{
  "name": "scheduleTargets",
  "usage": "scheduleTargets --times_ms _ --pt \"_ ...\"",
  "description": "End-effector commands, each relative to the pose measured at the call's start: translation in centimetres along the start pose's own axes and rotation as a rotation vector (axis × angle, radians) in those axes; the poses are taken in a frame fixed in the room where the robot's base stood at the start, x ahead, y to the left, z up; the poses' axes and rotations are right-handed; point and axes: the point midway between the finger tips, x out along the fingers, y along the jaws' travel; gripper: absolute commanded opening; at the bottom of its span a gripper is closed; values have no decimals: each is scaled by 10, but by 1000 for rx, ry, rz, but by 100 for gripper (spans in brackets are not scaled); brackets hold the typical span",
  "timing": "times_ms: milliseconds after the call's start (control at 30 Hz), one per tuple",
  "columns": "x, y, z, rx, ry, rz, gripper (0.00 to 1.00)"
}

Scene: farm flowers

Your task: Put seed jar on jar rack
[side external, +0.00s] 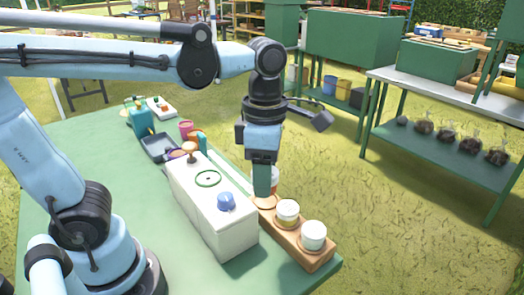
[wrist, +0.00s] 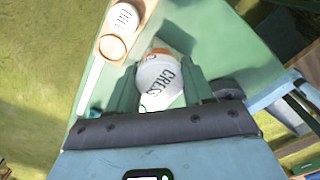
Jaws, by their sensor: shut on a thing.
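My gripper (side external: 262,180) points down over the far end of the wooden jar rack (side external: 290,244). In the wrist view, my gripper (wrist: 160,92) is shut on the seed jar (wrist: 158,74), whose white lid has dark lettering that seems to read "CRESS". In the side view a finger hides most of this jar. The rack also shows in the wrist view (wrist: 142,12), with an empty round recess (wrist: 112,47) beside the held jar. Two white-lidded jars, a middle one (side external: 287,211) and a near one (side external: 313,236), stand in the rack.
A white box (side external: 212,212) with a blue knob and green ring stands close left of the rack. Cups, a dark tray (side external: 158,147) and small containers lie farther back on the green table (side external: 90,170). The rack sits near the table's right edge.

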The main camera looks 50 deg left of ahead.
Motion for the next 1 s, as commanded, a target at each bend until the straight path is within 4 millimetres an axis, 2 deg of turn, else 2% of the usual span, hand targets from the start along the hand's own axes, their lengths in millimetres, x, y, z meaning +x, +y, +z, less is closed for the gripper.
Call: scheduleTargets --times_ms 100,267,700,833,1000 --pt "11 -2 14 -1 0 0 16" --pt "21 4 19 -9 0 0 16" --pt "73 86 -6 -13 0 0 16" --pt "83 102 -10 -9 0 0 16" --pt "89 109 -12 -6 0 0 16"
